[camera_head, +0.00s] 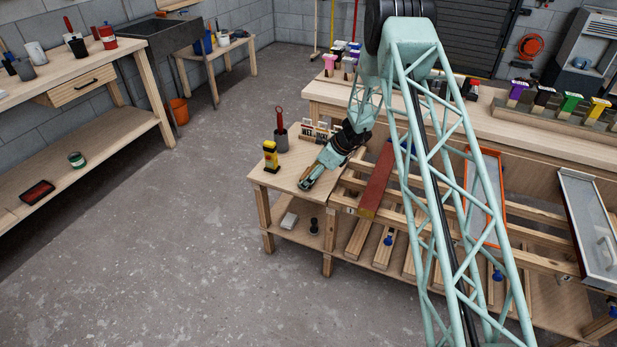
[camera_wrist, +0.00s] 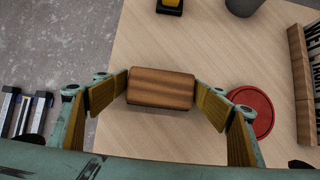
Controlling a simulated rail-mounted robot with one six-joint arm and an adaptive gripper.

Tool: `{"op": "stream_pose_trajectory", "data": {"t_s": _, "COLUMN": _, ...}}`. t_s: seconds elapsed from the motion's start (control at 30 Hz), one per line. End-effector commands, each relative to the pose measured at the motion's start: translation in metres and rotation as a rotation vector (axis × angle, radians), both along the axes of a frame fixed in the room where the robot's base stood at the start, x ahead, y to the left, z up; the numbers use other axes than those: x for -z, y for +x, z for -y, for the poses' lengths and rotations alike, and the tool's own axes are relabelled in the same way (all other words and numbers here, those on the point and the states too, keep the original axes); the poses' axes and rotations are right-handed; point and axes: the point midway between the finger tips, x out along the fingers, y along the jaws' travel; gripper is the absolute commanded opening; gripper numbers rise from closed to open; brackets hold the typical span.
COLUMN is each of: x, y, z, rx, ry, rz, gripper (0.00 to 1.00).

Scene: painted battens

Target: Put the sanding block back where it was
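The sanding block appears to be a brown wood-grained block (camera_wrist: 161,88) in the middle of the wrist view, above the pale bench top (camera_wrist: 150,145). My gripper (camera_wrist: 162,92) has one padded finger against each end of it, with no clear gap, so it looks shut on the block. Whether the block's underside touches the bench cannot be told. In the head view my gripper (camera_head: 307,184) is low over the front left part of the bench (camera_head: 268,181); the block is not clear there.
A red disc (camera_wrist: 250,112) lies right of the block. A yellow-and-black item (camera_head: 270,156), a grey cup (camera_head: 281,140) with a red-handled tool and a small sign rack (camera_head: 313,132) stand behind. A red-painted batten (camera_head: 377,182) lies across rails to the right.

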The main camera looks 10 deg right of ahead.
Motion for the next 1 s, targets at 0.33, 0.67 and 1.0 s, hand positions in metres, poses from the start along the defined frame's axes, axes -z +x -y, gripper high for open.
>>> {"op": "stream_pose_trajectory", "data": {"t_s": 0.33, "x": -0.006, "y": -0.001, "z": 0.001, "rx": 0.0, "ry": -0.001, "rz": -0.001, "gripper": 0.68}}
{"op": "stream_pose_trajectory", "data": {"t_s": 0.67, "x": -0.039, "y": -0.011, "z": 0.016, "rx": 0.001, "ry": 0.0, "rz": 0.0, "gripper": 0.68}}
{"op": "stream_pose_trajectory", "data": {"t_s": 1.0, "x": -0.081, "y": -0.028, "z": 0.038, "rx": 0.001, "ry": -0.001, "rz": 0.001, "gripper": 0.68}}
